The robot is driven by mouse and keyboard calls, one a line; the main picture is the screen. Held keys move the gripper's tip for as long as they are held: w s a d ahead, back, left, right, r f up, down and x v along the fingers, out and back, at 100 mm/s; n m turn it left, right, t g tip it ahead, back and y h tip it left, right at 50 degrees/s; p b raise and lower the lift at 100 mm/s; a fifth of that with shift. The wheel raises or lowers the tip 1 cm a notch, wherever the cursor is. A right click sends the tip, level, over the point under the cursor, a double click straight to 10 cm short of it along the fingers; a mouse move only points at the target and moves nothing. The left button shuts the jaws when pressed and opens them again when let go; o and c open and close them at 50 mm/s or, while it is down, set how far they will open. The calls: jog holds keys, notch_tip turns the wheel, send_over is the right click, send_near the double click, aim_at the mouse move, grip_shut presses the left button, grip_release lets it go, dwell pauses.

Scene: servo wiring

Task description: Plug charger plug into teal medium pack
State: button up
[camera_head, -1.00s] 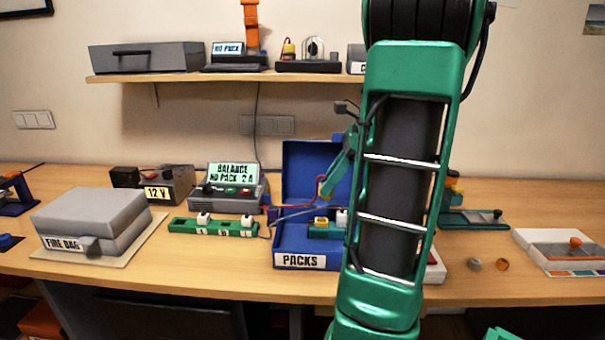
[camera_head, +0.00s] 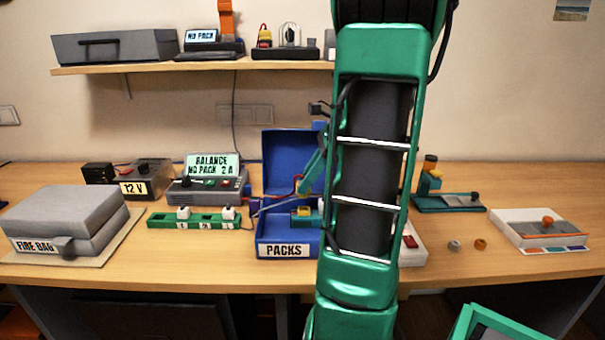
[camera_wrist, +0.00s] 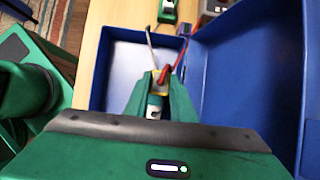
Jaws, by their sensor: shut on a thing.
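The teal pack (camera_head: 300,220) lies in the blue PACKS box (camera_head: 262,240), with a yellow connector (camera_head: 304,211) at its top; my arm hides its right part. In the wrist view, my gripper (camera_wrist: 160,82) is inside the box (camera_wrist: 115,65), its green fingers shut on the charger plug (camera_wrist: 162,74), a small yellow piece with a red lead. A white-marked part (camera_wrist: 154,107) shows between the fingers. In the head view my gripper (camera_head: 304,191) is just above the yellow connector. I cannot tell whether plug and pack are joined.
The balance charger (camera_head: 210,188) reads "NO PACK 2 A". A green strip (camera_head: 195,220) with white blocks lies left of the box. The fire bag (camera_head: 70,215) is farther left, before the 12 V supply (camera_head: 145,178). A white tray (camera_head: 540,235) and two small rings are right.

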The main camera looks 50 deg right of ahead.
aim_at(307, 196)
jog(key=shift+f, duration=1.3)
jog(key=shift+f, duration=1.3)
dwell(1.0)
jog(key=o, duration=1.1)
jog(key=shift+o, duration=0.2)
jog(key=shift+s, duration=0.1)
jog(key=v, duration=1)
jog(key=shift+d+r, duration=0.15)
jog(key=shift+r, duration=0.15)
